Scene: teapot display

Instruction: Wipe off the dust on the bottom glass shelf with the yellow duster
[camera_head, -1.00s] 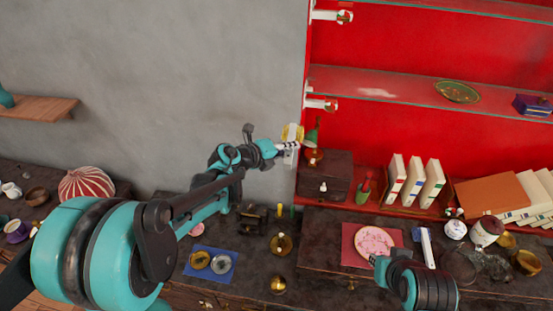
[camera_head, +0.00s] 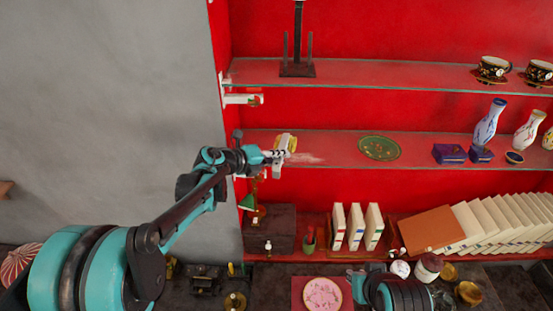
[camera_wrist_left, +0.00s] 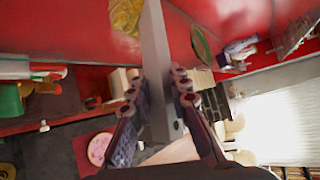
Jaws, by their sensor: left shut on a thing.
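My left gripper (camera_head: 270,156) is shut on the handle of the yellow duster (camera_head: 285,142), at the left end of the bottom glass shelf (camera_head: 337,141). In the left wrist view the duster's grey handle (camera_wrist_left: 157,45) runs between the two fingers (camera_wrist_left: 158,97), with its fluffy yellow head (camera_wrist_left: 126,14) beyond. A pale dust smear (camera_head: 306,159) lies on the shelf just right of the gripper. I cannot tell whether the duster touches the glass. Of my right arm only a teal and black part shows at the bottom; its gripper is out of view.
A green plate (camera_head: 380,148) stands on the same shelf, right of the dust. Further right are purple boxes (camera_head: 449,153) and vases (camera_head: 490,122). White books (camera_head: 355,227) and a dark wooden box (camera_head: 270,229) stand below. A white shelf bracket (camera_head: 243,99) is above left.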

